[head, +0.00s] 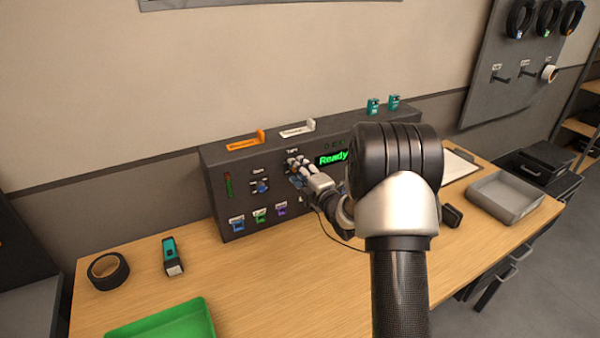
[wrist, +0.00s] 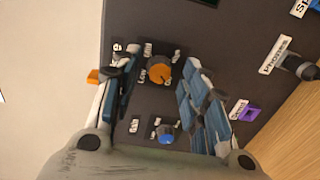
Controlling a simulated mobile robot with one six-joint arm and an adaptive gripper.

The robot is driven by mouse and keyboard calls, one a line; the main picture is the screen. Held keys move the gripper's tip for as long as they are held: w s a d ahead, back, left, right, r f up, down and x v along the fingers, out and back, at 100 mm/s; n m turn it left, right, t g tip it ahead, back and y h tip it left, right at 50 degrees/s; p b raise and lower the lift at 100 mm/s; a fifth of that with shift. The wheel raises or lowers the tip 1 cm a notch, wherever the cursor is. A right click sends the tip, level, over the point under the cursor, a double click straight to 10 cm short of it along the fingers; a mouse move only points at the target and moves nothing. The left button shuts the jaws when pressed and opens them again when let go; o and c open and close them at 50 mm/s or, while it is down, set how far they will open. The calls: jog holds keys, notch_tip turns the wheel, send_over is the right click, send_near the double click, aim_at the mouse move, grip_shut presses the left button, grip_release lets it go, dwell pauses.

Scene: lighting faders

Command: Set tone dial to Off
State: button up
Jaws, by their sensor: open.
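The tone dial (wrist: 158,70) is a round dark knob with an orange face in the wrist view. Small white labels stand around it; one reads Low, the others are too small to read surely. My gripper (wrist: 157,78) is open, with one finger on each side of the dial; I cannot tell whether either touches it. In the head view my gripper (head: 297,168) is at the front of the dark console (head: 225,190), just under the Tone label (head: 292,151). It hides the dial there.
A blue knob (head: 261,187) sits left of my gripper, and it also shows in the wrist view (wrist: 166,134). A green Ready display (head: 333,158) is to the right. Several coloured sockets line the console's lower front. A green tray (head: 165,322) and black tape roll (head: 107,271) lie on the bench.

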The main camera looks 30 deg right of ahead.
jog(key=shift+s, duration=0.1)
jog(key=s, duration=1.1)
jog(key=shift+s+d+r, duration=0.15)
jog(key=shift+s+r, duration=0.25)
jog(key=s+a+r+m+g+h, duration=0.3)
jog(key=s+a+r+m+g, duration=0.4)
jog(key=m, duration=0.3)
jog(key=s+a+m+g+y, duration=0.1)
jog(key=s+a+m, duration=0.3)
jog(key=s, duration=0.8)
jog(key=s+a+m+g+y, duration=0.1)
jog(key=s+a+m+g, duration=0.3)
jog(key=s+a, duration=0.5)
jog(key=s, duration=0.4)
jog(key=shift+m+g, duration=0.3)
